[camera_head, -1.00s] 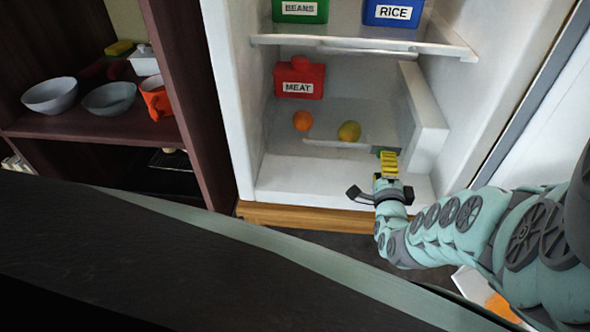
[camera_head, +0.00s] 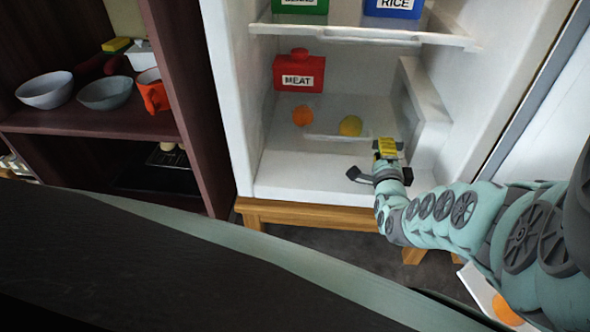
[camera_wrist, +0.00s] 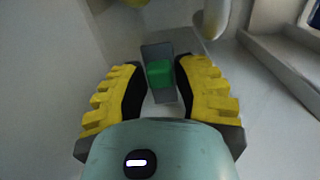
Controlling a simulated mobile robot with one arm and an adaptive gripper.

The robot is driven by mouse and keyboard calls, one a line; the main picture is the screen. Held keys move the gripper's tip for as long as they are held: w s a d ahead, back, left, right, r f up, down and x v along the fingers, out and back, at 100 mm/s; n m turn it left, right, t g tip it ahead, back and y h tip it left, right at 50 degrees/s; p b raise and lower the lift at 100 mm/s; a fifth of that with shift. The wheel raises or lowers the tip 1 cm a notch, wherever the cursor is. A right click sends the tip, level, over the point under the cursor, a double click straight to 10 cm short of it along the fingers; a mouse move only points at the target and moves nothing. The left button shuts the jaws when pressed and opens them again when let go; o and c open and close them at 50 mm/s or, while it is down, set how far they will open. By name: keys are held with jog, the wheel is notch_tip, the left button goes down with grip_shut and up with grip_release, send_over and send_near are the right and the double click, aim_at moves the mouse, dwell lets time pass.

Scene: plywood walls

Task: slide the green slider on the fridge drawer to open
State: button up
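The green slider (camera_wrist: 160,73) sits on a dark grey plate (camera_wrist: 157,50) in the wrist view, just ahead of and between my fingertips. My gripper (camera_wrist: 158,88) has two yellow, ribbed fingers spread apart, with a gap on both sides of the slider; I cannot tell whether either touches it. The slider is hidden behind my gripper there.
A red MEAT box (camera_head: 300,72), an orange (camera_head: 302,116) and a yellow fruit (camera_head: 351,126) lie left of my gripper. A white shelf (camera_head: 360,35) is above. The fridge's right wall (camera_head: 485,70) is close. A bowl shelf (camera_head: 95,122) stands left.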

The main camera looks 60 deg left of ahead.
aim_at(398, 146)
grip_shut()
jog(key=shift+d, duration=0.1)
jog(key=shift+w+d+f+b, duration=0.1)
jog(key=shift+w+d+b, duration=0.4)
jog(key=shift+w+d, duration=1)
jog(key=shift+a, duration=0.15)
grip_release()
jog(key=o, duration=0.5)
jog(key=shift+w, duration=0.2)
jog(key=shift+s, duration=0.1)
